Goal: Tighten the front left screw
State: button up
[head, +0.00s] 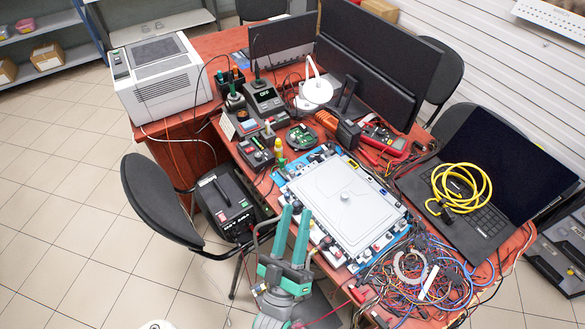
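My gripper (296,210) is in the lower middle of the head view, its two green fingers pointing up the picture with a clear gap between them. I see nothing held in the gap. The fingers show in front of the front-left edge of a light grey, flat-lidded unit (352,188). I cannot tell whether they touch it. The unit lies on a blue base, with several small dark and red fittings around its edge. Individual screws are too small to make out, and the front left corner is partly hidden by my gripper. A yellow-and-green upright tool (279,152) stands behind the unit's left side.
The red table (228,42) is crowded. Tangled wires (435,280) lie right of my gripper, and a laptop (485,215) with a coiled yellow cable (460,187) sits further right. Monitors (375,60) stand at the back. A black chair (158,198) is at the left, over open tiled floor.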

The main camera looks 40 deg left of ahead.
jog(key=s+a+r+n+g+y, duration=0.1)
jog(key=a+r+n+g+y, duration=0.5)
jog(key=a+n+g+y, duration=0.55)
jog(key=s+a+r+n+g+y, duration=0.2)
jog(key=a+r+n+g+y, duration=0.6)
jog(key=n+g, duration=0.8)
jog(key=s+a+f+n+g+h, duration=0.4)
jog(key=a+n+g+h, duration=0.45)
jog(key=n, duration=0.75)
jog(key=n+t+h, duration=1.1)
jog(key=t+h, duration=0.2)
jog(key=h, duration=0.7)
send_over(292, 172)
notch_tip(292, 172, down, 16)
jog(key=r, duration=0.1)
notch_tip(292, 172, down, 11)
jog(key=shift+r, duration=0.15)
